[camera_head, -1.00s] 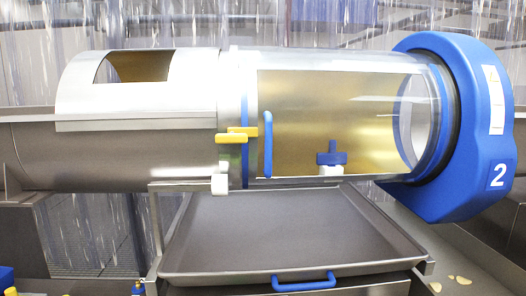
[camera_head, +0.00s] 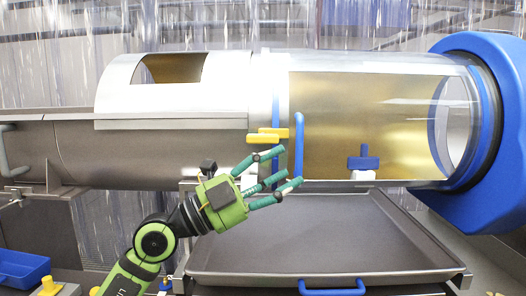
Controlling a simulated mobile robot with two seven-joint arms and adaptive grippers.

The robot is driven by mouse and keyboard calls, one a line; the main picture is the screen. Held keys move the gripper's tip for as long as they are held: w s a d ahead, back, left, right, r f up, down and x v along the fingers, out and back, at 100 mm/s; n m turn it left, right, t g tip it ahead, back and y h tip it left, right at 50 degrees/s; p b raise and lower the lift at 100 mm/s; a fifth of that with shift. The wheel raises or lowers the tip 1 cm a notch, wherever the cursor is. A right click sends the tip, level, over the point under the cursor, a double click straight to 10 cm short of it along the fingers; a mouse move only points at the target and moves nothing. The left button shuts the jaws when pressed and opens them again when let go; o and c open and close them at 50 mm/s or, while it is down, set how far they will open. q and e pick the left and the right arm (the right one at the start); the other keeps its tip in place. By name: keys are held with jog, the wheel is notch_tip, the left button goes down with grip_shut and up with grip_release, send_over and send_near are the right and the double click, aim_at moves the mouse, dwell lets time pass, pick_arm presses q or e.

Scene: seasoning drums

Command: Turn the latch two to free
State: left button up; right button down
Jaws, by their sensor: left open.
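A yellow latch (camera_head: 268,135) sits on the seam between the metal drum section and the clear drum section, beside a vertical blue band. A second blue part, a T-shaped blue knob (camera_head: 363,161) on a white base, shows at the lower edge of the clear section. My left gripper (camera_head: 287,167) reaches up from below with its green fingers spread open and empty. Its fingertips are just below the yellow latch and overlap the lower part of the blue handle (camera_head: 299,140) in the picture; I cannot tell whether they touch. My right gripper is not in view.
The clear drum (camera_head: 400,110) ends in a large blue housing (camera_head: 500,120) at the right. A grey tray (camera_head: 330,235) with a blue front handle (camera_head: 332,288) lies below the drum. A blue bin (camera_head: 22,268) stands at the lower left.

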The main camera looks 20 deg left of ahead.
aim_at(255, 141)
pick_arm(q)
jog(key=w+a+r+n+y, duration=0.1)
jog(key=a+y, duration=0.2)
jog(key=w+a+r+n+t+y, duration=0.1)
jog(key=w+a+y, duration=0.1)
jog(key=a+y, duration=0.1)
jog(key=w+a+r+n+t+y, duration=0.1)
jog(key=w+a+y, duration=0.1)
jog(key=a, duration=0.1)
jog(key=shift+a+r+n+y, duration=0.1)
jog(key=shift+a+n+y, duration=0.1)
jog(key=shift+n+y, duration=0.15)
jog(key=shift+w+d+r, duration=0.1)
jog(key=shift+w, duration=0.2)
jog(key=p+x, duration=0.2)
jog(key=x, duration=0.3)
jog(key=shift+p, duration=0.3)
jog(key=shift+w+d, duration=0.35)
jog(key=shift+w, duration=0.2)
grip_shut()
